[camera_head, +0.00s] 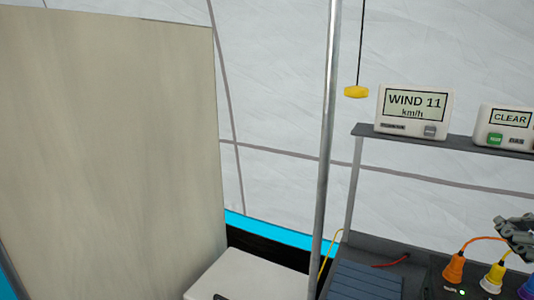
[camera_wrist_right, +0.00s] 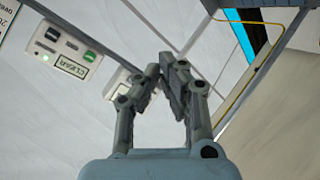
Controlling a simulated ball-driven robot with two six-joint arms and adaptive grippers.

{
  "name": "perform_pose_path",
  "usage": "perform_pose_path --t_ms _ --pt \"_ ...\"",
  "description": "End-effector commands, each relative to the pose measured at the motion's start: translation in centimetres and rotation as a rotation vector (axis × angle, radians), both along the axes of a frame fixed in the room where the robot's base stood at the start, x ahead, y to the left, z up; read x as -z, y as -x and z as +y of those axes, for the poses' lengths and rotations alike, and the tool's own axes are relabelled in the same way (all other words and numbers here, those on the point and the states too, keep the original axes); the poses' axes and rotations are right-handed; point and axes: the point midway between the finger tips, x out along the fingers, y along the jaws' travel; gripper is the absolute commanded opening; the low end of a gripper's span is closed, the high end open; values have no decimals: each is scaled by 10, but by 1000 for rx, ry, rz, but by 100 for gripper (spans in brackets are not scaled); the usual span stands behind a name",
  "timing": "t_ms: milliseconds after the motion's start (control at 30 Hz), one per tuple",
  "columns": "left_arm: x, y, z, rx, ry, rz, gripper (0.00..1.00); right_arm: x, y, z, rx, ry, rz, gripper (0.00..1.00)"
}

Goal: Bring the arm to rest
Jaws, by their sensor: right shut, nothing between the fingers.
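My right gripper (camera_head: 518,234) shows at the right edge of the head view, partly cut off by the frame. It hovers near the orange and yellow plugs and appears above them. In the right wrist view the right gripper (camera_wrist_right: 163,72) has its dark grey fingers brought together at the tips, with nothing between them. My left gripper is in neither view.
A shelf (camera_head: 460,142) holds a "WIND 11 km/h" display (camera_head: 413,111) and a "CLEAR" display (camera_head: 507,124). Below are an orange plug (camera_head: 454,268) and a yellow plug (camera_head: 493,277). A metal pole (camera_head: 327,130) stands mid-view; a large beige panel (camera_head: 110,150) fills the left.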

Motion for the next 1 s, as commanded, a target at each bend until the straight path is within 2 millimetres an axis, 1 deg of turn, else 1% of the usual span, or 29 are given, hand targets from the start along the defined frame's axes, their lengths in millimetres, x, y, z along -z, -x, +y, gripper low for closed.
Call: perform_pose_path --t_ms 33,100,167,200,300,367,400,467,500,567,600,667,700,767,800,867,900,967,1000 --pt "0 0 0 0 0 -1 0 28 21 9 57 -80 84 0" --pt "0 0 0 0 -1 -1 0 59 49 22 117 -166 200 0" --pt "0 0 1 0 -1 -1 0 80 71 35 156 -231 289 0" --pt "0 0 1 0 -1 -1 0 92 85 44 176 -272 345 0" --pt "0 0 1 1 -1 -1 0 115 117 70 214 -368 471 0" --pt "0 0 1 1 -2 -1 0 126 135 86 230 -424 542 0" --pt "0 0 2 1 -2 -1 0 131 147 97 237 -459 587 0" --pt "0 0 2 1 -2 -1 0 138 165 114 248 -513 655 0" --pt "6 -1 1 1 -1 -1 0 163 157 108 249 -497 655 0" --pt "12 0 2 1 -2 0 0 190 151 105 253 -493 661 0" --pt "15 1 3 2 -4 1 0 208 149 103 257 -493 666 0" --pt "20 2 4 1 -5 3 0 237 147 101 263 -492 674 0" --pt "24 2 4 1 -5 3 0 258 145 99 267 -492 680 0" --pt "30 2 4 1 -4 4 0 291 145 96 273 -492 689 0" --pt "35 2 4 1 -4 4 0 315 147 95 278 -493 698 0" --pt "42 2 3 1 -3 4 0 354 151 91 284 -492 708 0" --pt "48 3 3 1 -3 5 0 384 156 89 290 -493 718 0" --pt "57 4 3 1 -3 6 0 430 167 85 299 -493 734 0" --pt "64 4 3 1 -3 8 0 462 178 83 305 -493 745 0"
